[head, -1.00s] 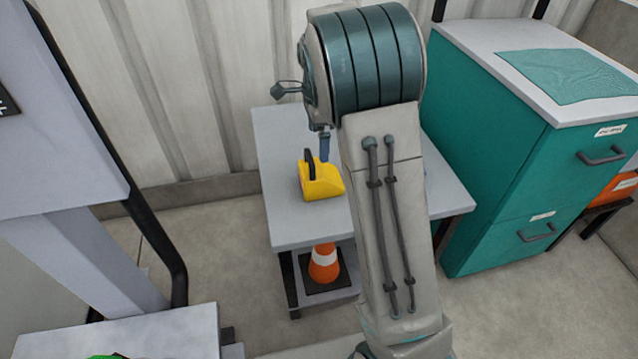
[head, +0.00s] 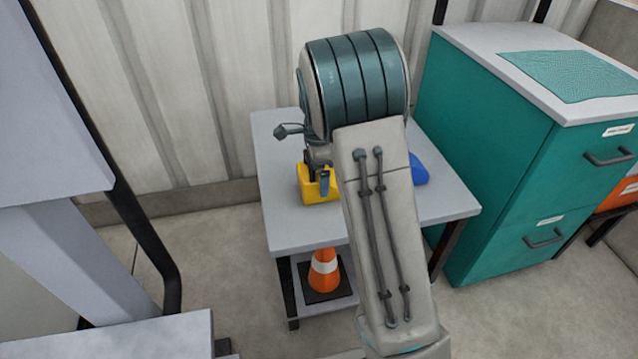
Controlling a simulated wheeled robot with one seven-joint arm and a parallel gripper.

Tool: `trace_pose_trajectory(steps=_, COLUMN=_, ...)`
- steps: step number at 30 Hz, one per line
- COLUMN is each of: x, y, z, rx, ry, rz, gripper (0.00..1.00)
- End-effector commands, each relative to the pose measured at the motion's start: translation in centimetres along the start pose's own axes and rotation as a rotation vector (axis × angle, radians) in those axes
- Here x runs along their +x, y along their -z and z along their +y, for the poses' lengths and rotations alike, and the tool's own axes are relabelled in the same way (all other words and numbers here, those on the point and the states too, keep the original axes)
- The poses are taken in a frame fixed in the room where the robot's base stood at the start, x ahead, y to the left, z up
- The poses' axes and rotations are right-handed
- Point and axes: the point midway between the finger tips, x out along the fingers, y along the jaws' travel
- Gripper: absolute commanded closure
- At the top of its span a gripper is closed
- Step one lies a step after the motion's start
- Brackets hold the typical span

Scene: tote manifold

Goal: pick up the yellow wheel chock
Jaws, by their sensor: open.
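The yellow wheel chock (head: 317,191) stands on the grey top of a small table (head: 283,225), left of my arm. My gripper (head: 325,182) is down at the chock, with one bluish finger showing in front of its yellow body. The gripper is open. The chock's dark handle and upper part are mostly hidden behind my wrist. I cannot tell whether the fingers touch the chock.
A blue object (head: 419,170) lies on the table to the right, partly behind my arm. An orange and white cone (head: 323,270) stands on the lower shelf. A teal drawer cabinet (head: 490,150) is close on the right. The table's left part is clear.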

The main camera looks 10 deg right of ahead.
Motion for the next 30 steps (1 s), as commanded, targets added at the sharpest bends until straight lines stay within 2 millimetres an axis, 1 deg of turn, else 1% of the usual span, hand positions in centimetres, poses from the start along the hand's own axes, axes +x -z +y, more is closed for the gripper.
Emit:
trace_pose_trajectory(steps=1, x=-0.1, y=0.0, z=0.0, rx=0.000, ry=0.000, rz=0.000, gripper=0.00)
trace_pose_trajectory(steps=2, x=-0.1, y=0.0, z=0.0, rx=0.000, ry=0.000, rz=0.000, gripper=0.03)
trace_pose_trajectory(steps=3, x=-0.1, y=0.0, z=0.0, rx=0.000, ry=0.000, rz=0.000, gripper=0.14)
trace_pose_trajectory(steps=5, x=-0.1, y=0.0, z=0.0, rx=0.000, ry=0.000, rz=0.000, gripper=0.31)
trace_pose_trajectory(steps=6, x=-0.1, y=0.0, z=0.0, rx=0.000, ry=0.000, rz=0.000, gripper=0.42)
trace_pose_trajectory(steps=7, x=-0.1, y=0.0, z=0.0, rx=0.000, ry=0.000, rz=0.000, gripper=0.50)
trace_pose_trajectory(steps=15, x=-0.2, y=0.0, z=0.0, rx=-0.001, ry=0.002, rz=0.000, gripper=0.51)
trace_pose_trajectory(steps=19, x=-0.9, y=0.0, z=-0.1, rx=-0.001, ry=0.002, rz=0.000, gripper=0.51)
trace_pose_trajectory(steps=23, x=-2.4, y=0.0, z=-0.1, rx=-0.001, ry=0.005, rz=0.000, gripper=0.51)
trace_pose_trajectory(steps=27, x=-5.0, y=0.0, z=-0.1, rx=-0.001, ry=0.005, rz=0.001, gripper=0.51)
trace_pose_trajectory(steps=29, x=-5.4, y=0.4, z=1.2, rx=0.001, ry=0.003, rz=0.000, gripper=0.51)
trace_pose_trajectory(steps=30, x=-5.9, y=0.7, z=2.0, rx=0.001, ry=0.003, rz=-0.001, gripper=0.51)
